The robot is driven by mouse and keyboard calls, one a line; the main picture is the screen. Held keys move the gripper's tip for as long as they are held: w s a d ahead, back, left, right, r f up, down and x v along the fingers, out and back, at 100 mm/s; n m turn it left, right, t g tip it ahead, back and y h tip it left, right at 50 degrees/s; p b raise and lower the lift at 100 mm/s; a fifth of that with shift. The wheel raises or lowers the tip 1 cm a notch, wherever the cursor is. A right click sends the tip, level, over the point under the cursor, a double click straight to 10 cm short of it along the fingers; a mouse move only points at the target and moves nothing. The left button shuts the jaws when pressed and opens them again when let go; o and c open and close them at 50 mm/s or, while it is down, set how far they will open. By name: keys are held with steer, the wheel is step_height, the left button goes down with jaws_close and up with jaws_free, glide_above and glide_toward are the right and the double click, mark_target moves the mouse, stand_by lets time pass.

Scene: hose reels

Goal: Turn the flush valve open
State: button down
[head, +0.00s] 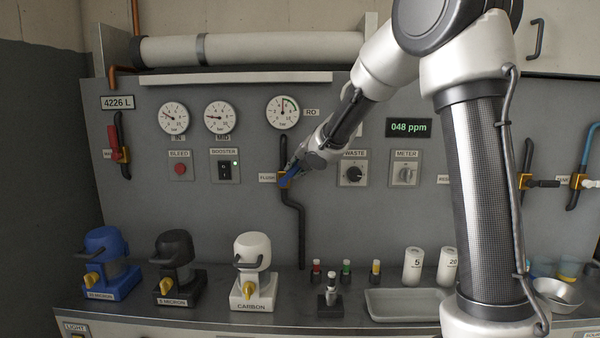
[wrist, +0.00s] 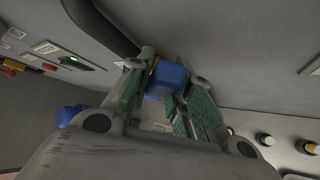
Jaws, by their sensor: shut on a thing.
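The flush valve (head: 284,184) is on a dark vertical pipe in the middle of the grey panel, beside its FLUSH label (head: 267,178). It has a brass body and a blue handle. My gripper (head: 297,170) reaches it from the upper right and is shut on the blue handle. In the wrist view the blue handle (wrist: 167,79) sits between the green-padded fingers of my gripper (wrist: 165,95). The fingers hide part of the handle, so I cannot tell its exact angle.
The WASTE knob (head: 354,173) and METER switch (head: 405,174) are just right of my gripper. The BOOSTER switch (head: 225,167) is to the left. Below, the counter holds blue (head: 102,262), black (head: 175,262) and white (head: 252,265) filter housings and a grey tray (head: 402,304).

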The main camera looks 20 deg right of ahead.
mark_target(282, 178)
steer(key=a+n+h, duration=0.1)
steer(key=a+r+g+h, duration=0.1)
steer(key=shift+w+a+r+n+h, duration=0.1)
steer(key=shift+w+r+n+h, duration=0.05)
steer(key=shift+w+n+h, duration=0.2)
steer(key=shift+w+a+r+n+g+h, duration=0.15)
steer(key=shift+a+n+g+h, duration=0.3)
steer(key=shift+h, duration=0.35)
steer(key=shift+w+a+f+n+g+h, duration=0.15)
steer(key=shift+a+n+g+h, duration=0.2)
steer(key=shift+a+h, duration=0.35)
steer(key=shift+r, duration=0.1)
steer(key=c, duration=1.3)
jaws_free()
steer(key=shift+r, duration=0.1)
steer(key=v, duration=1.1)
steer(key=shift+s+a+r, duration=0.15)
steer(key=shift+s, duration=0.2)
